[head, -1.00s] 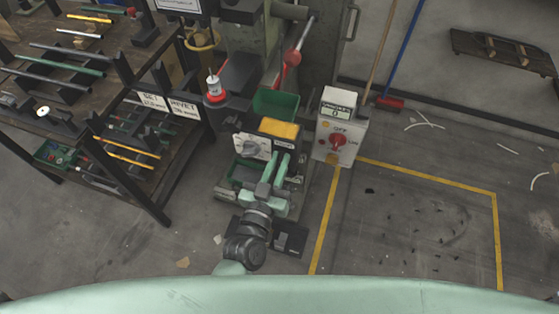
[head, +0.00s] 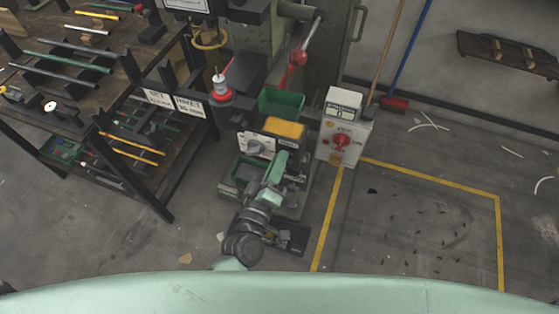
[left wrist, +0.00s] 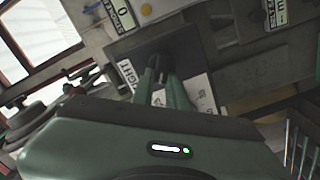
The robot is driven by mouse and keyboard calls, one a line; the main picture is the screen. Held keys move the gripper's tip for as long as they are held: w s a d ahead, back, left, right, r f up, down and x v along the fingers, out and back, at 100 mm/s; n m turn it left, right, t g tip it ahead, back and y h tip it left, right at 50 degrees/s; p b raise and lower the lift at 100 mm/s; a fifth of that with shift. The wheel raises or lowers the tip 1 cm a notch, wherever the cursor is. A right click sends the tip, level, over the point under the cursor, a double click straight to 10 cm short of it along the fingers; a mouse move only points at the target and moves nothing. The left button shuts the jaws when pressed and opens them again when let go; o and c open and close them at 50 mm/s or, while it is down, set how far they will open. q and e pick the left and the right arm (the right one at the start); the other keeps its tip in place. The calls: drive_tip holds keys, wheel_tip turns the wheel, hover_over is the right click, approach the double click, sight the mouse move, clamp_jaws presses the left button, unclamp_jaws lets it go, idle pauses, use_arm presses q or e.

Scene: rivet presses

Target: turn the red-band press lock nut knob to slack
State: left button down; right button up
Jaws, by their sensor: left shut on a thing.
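The press with the red band (head: 222,96) stands in the middle of the head view. My left gripper (head: 281,158) reaches its lower front, just right of a pale dial with a grey knob (head: 258,147). In the left wrist view the gripper's fingers (left wrist: 158,66) are close together at a dark plate (left wrist: 181,52). A white label ending in "IGHT" (left wrist: 127,73) is left of the fingertips, and another white label (left wrist: 196,88) is to their right. The gripper is shut on the lock nut knob, which the fingers mostly hide; its setting cannot be read. My right gripper is out of view.
A green bin (head: 281,102) and a yellow block (head: 285,127) sit above the gripper. A grey control box (head: 342,140) with a red switch stands close on the right. A rack table (head: 125,180) is at left.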

use_arm(q)
drive_tip(key=n, duration=0.2)
drive_tip(key=n+b, duration=0.1)
drive_tip(key=n, duration=0.2)
drive_tip(key=shift+a+f+n, duration=0.1)
drive_tip(key=shift+f+n, duration=0.2)
drive_tip(key=shift+f, duration=0.1)
idle(0.3)
drive_tip(key=c, duration=1.4)
unclamp_jaws()
drive_tip(key=shift+s, duration=0.1)
drive_tip(key=b+v, duration=0.1)
drive_tip(key=v, duration=0.6)
drive_tip(key=shift+s+a, duration=0.15)
drive_tip(key=shift+s, duration=0.1)
